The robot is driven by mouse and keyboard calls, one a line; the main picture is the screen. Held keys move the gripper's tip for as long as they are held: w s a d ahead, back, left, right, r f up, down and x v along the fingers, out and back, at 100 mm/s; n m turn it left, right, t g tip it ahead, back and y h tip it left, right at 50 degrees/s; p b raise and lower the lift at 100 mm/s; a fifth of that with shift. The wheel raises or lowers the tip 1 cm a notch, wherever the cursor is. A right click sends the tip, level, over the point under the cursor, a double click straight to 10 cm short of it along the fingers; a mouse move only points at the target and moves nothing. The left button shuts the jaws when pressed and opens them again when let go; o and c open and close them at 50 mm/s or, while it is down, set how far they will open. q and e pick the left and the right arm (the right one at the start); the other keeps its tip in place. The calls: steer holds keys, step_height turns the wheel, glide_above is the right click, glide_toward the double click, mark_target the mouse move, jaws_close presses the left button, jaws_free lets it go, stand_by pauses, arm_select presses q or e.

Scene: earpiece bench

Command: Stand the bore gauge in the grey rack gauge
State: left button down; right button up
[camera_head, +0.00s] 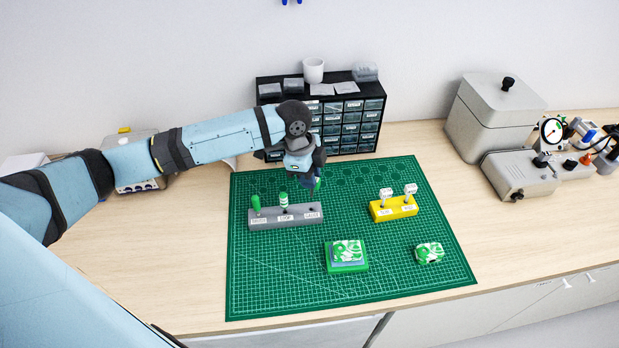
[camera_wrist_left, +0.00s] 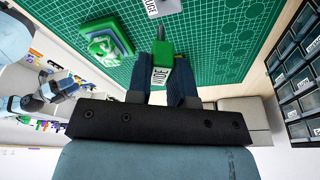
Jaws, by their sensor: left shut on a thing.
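The grey rack (camera_head: 300,221) stands on the green mat, with a green-handled tool (camera_head: 256,206) in its left place and a green and white tool (camera_head: 284,201) in its middle place. Its right place, labelled for the gauge, has a dark hole and holds nothing. My left gripper (camera_head: 312,183) is just behind and above that right end. In the left wrist view it is shut on the bore gauge (camera_wrist_left: 162,63), a green handle with a white label. The gauge's far end points toward the rack, whose labelled end (camera_wrist_left: 166,7) shows at the top edge. My right gripper is not seen.
A yellow rack (camera_head: 394,208) with two white-topped tools stands to the right. A green tray (camera_head: 347,264) and a green-white case (camera_head: 429,253) lie in front. A black drawer cabinet (camera_head: 350,131) stands behind my gripper. The mat between is clear.

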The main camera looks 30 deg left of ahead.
mark_target(314, 210)
arm_select(q)
steer(key=shift+w+a+f+m, duration=0.1)
steer(key=shift+f+m, duration=0.1)
steer(key=shift+m, duration=0.1)
steer(key=shift+r, duration=0.1)
steer(key=shift+r+p, duration=0.1)
steer(key=shift+p, duration=0.65)
steer(key=shift+f, duration=0.5)
steer(key=shift+a+x, duration=0.2)
steer(key=shift+x, duration=0.75)
steer(key=shift+a+x, duration=0.25)
steer(key=shift+x, duration=0.7)
steer(key=shift+a+b+x, duration=0.15)
steer(key=shift+b+x, duration=0.1)
steer(key=shift+x, duration=0.45)
steer(key=shift+a+b+x, duration=0.15)
steer(key=shift+b+x, duration=0.05)
steer(key=shift+x, duration=0.5)
steer(key=shift+s, duration=0.2)
